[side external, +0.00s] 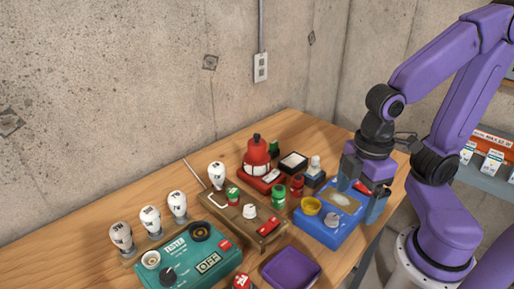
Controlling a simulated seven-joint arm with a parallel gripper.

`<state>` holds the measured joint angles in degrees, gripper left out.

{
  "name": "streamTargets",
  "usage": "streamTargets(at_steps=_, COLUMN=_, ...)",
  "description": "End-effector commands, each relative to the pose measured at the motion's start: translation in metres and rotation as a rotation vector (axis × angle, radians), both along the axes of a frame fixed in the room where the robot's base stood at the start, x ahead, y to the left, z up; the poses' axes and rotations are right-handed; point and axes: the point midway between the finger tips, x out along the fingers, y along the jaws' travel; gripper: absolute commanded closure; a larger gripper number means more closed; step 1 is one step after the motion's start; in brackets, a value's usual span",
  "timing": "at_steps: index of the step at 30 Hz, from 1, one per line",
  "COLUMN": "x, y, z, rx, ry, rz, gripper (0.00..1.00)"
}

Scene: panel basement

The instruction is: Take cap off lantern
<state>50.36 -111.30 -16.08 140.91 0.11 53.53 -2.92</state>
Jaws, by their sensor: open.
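A red dome-shaped body with a white band and a black knob on top (257,152) stands on a red base at the back of the bench; it looks like the lantern with its red cap on. My gripper (357,204) is open, pointing down over the right part of a blue box (318,229), well to the right of the lantern. The box carries a yellow ring-shaped cup (311,206) and a pale oval plate (344,201).
A teal tester (190,262) stands front left, with several white bulbs (150,217) behind it. A wooden block with small parts (240,227) is mid-bench. A purple tray (291,268) lies in front. Small jars (279,197) crowd between lantern and blue box. Concrete walls stand behind.

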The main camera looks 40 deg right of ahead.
Motion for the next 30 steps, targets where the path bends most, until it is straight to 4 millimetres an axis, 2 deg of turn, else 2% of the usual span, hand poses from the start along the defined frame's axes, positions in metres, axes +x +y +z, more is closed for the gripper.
streamTargets(at_steps=7, x=0.073, y=0.028, z=0.03, rx=-0.008, ry=-0.004, rz=0.079, gripper=0.08)
streamTargets(at_steps=14, x=0.153, y=0.036, z=0.058, rx=-0.016, ry=-0.004, rz=0.173, gripper=0.08)
streamTargets(at_steps=22, x=0.244, y=0.015, z=0.085, rx=-0.024, ry=-0.001, rz=0.282, gripper=0.08)
streamTargets(at_steps=27, x=0.295, y=-0.013, z=0.099, rx=-0.027, ry=0.002, rz=0.35, gripper=0.08)
streamTargets(at_steps=30, x=0.319, y=-0.032, z=0.106, rx=-0.028, ry=0.005, rz=0.388, gripper=0.08)
